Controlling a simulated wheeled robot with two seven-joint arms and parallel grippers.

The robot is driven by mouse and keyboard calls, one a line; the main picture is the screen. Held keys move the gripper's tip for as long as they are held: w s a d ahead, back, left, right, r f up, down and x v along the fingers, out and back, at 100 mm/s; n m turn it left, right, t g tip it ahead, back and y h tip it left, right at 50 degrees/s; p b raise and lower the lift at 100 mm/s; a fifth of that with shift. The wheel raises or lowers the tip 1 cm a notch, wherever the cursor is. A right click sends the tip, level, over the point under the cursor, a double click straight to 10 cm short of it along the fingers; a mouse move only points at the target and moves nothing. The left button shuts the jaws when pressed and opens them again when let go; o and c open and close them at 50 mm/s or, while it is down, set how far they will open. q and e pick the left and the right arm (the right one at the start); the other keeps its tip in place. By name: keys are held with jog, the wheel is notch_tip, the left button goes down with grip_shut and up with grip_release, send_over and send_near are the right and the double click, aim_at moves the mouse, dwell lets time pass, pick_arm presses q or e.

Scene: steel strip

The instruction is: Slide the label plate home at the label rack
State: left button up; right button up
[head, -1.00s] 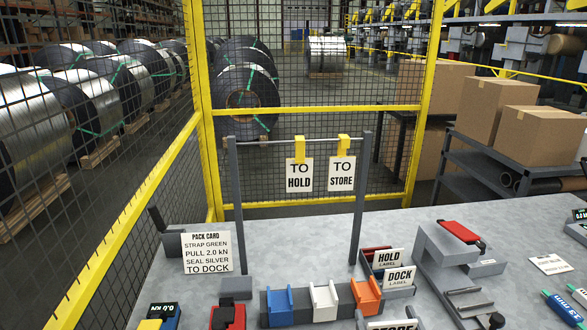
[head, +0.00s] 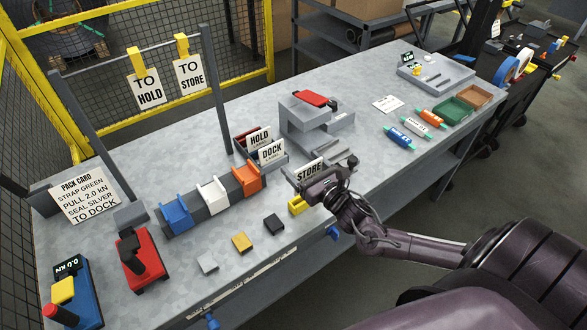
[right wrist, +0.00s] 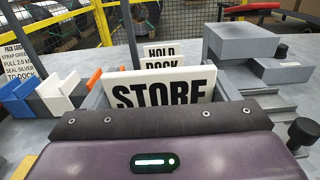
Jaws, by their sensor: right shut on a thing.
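The STORE label plate (head: 309,171) is white with black letters and stands in front of the HOLD (head: 259,138) and DOCK (head: 271,151) plates at the label rack (head: 241,146). My right gripper (head: 318,188) is shut on the STORE plate from the near side. In the right wrist view the plate (right wrist: 160,92) fills the middle, slightly tilted, with its lower edge hidden behind my gripper body. Grey rack walls show beside it; I cannot tell how deep it sits. My left gripper is not in view.
Blue, white and orange holders (head: 212,194) stand left of the rack. A grey stand with a red top (head: 316,98) rises behind it. A yellow block (head: 297,204) lies close to my gripper. Small tiles (head: 242,242) lie at the front. Two hanging signs (head: 146,89) are at the back.

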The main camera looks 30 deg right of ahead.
dwell(0.4)
jog(key=shift+f+b, duration=2.35)
jog(key=shift+f, duration=0.9)
jog(key=o, duration=0.9)
jog(key=s, duration=0.3)
jog(key=s+b, duration=0.1)
jog(key=s, duration=0.2)
jog(key=shift+s+d+f, duration=0.1)
jog(key=shift+s+d, duration=0.1)
jog(key=shift+s, duration=0.7)
jog(key=shift+s, duration=0.1)
